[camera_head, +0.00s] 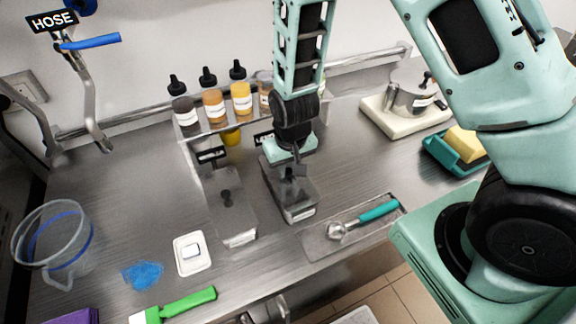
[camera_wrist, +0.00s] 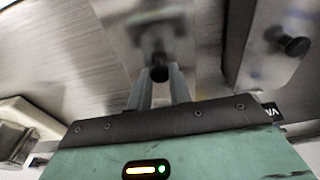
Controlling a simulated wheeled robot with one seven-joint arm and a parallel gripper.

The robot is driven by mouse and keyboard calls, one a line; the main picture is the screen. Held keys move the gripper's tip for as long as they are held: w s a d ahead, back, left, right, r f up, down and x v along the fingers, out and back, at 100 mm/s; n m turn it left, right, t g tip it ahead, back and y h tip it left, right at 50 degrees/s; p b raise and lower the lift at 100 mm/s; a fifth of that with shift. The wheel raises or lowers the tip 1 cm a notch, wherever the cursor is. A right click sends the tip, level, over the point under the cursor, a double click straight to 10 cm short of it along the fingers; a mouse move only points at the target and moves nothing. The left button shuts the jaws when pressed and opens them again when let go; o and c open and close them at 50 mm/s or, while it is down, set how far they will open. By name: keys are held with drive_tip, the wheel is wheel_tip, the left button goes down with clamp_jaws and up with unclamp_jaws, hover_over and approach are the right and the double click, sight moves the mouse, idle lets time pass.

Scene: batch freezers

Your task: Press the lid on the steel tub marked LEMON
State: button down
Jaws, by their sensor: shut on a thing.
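My gripper (camera_head: 290,170) points down over the right-hand of two long steel tubs (camera_head: 299,213) in the middle of the counter. It is shut on the black knob (camera_wrist: 159,73) of a steel lid (camera_wrist: 150,30), which shows between the fingertips in the wrist view. The lid lies over the tub's top; I cannot tell whether it is fully seated. The left-hand steel tub (camera_head: 238,238) has its own lid with a black knob (camera_head: 226,197), which also shows in the wrist view (camera_wrist: 292,43). The tubs' white labels are too small to read, so I cannot tell which is LEMON.
Behind stands a rack of sauce bottles (camera_head: 213,108). To the right are a tray with a teal-handled scoop (camera_head: 378,211), a teal dish with a yellow block (camera_head: 466,144), and a steel pot (camera_head: 408,96). To the left are a clear jug (camera_head: 55,245) and a white dish (camera_head: 190,264).

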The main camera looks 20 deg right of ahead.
drive_tip(key=c, duration=0.7)
unclamp_jaws()
drive_tip(key=shift+r+p, duration=2.95)
drive_tip(key=shift+r, duration=0.6)
clamp_jaws()
drive_tip(key=shift+f, duration=0.35)
